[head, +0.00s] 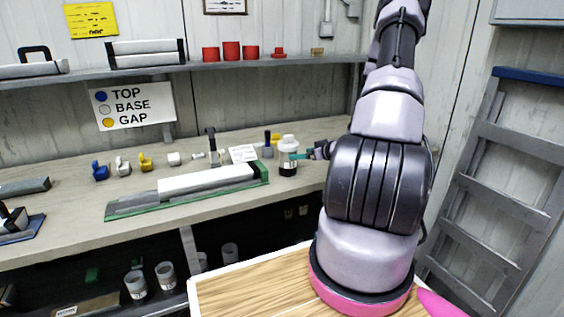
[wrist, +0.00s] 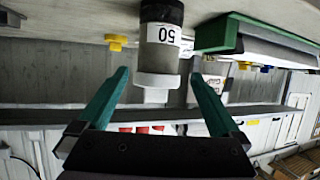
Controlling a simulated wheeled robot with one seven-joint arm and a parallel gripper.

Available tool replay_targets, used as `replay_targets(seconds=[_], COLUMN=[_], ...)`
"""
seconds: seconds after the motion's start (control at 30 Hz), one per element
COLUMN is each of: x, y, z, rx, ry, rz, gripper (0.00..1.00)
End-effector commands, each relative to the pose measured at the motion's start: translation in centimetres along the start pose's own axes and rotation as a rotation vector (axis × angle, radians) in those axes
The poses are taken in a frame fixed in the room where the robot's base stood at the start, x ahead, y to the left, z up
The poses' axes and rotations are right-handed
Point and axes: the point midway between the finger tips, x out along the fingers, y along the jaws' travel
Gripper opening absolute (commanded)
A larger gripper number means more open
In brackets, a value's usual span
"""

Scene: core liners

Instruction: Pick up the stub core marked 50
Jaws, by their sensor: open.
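The stub core marked 50 (head: 288,169) stands upright on the bench, with a dark lower part, a pale band and a white top. In the wrist view, which is upside down, the stub core (wrist: 160,48) shows its "50" label and lies between the lines of my two teal fingers. My gripper (wrist: 160,76) is open, with a gap on each side of the core and no contact visible. In the head view my gripper (head: 298,156) is at the core's right side, partly hidden by my arm. How deep the core sits between the fingers is hard to tell.
A green tray (head: 117,213) holding a long core lies left of the stub core. A white card (head: 243,153) and small blue, white and yellow pieces stand along the bench. A yellow piece (wrist: 116,41) is beside the core in the wrist view. A shelf (head: 200,66) runs above.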

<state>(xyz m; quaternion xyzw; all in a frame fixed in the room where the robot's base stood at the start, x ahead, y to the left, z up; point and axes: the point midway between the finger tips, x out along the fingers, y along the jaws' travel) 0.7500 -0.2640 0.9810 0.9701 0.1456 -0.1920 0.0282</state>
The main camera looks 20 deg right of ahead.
Motion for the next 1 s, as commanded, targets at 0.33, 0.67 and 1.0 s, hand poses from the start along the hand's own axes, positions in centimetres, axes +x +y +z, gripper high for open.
replay_targets(seconds=[0.33,0.67,1.0], x=[3.6,7.7,7.9], y=[0.0,0.1,0.1], z=[-0.2,-0.5,-0.5], rx=[-0.002,0.000,0.000], ry=[-0.001,-0.002,-0.002], rz=[0.001,0.001,0.002], gripper=[1.00,1.00,0.66])
